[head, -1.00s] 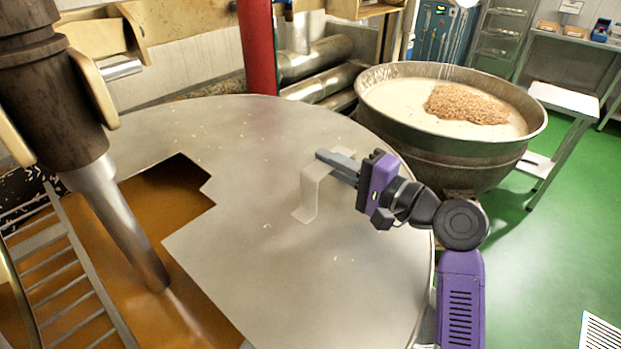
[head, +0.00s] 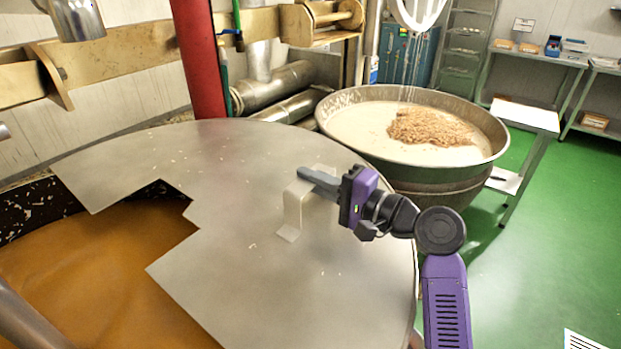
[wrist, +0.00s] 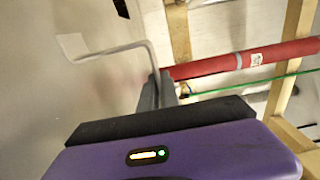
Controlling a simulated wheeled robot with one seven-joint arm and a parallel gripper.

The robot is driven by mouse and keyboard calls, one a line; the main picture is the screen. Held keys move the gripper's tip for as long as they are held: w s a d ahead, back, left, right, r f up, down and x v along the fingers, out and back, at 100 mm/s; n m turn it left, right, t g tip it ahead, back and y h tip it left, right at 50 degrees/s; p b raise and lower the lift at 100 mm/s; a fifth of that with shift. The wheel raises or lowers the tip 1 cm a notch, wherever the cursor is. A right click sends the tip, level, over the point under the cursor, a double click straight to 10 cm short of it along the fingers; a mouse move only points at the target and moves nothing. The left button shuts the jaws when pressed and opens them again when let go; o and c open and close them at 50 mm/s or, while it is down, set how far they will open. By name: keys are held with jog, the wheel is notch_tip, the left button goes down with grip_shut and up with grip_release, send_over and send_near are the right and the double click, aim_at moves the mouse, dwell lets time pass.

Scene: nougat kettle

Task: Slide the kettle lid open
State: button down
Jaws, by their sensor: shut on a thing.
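The kettle lid (head: 205,258) is a large flat grey metal plate with a stepped cut-out edge. It covers the right part of the kettle, and brown mass (head: 110,262) shows in the opening at left. A bent strap handle (head: 292,212) stands up from the lid. My gripper (head: 318,180) is at the top of the handle, coming from the right, and is shut on it. In the wrist view the handle (wrist: 110,50) runs in between the grey fingers (wrist: 158,92). The part of the handle between the fingers is hidden.
A red post (head: 200,60) and metal pipes (head: 275,90) stand behind the lid. A round bowl (head: 455,165) with pale mass and nuts stands close behind at right. Green floor (head: 540,240) is open at right.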

jog(key=c, duration=1.6)
grip_release()
jog(key=b+v, duration=0.1)
jog(key=v, duration=0.7)
jog(key=shift+f, duration=0.1)
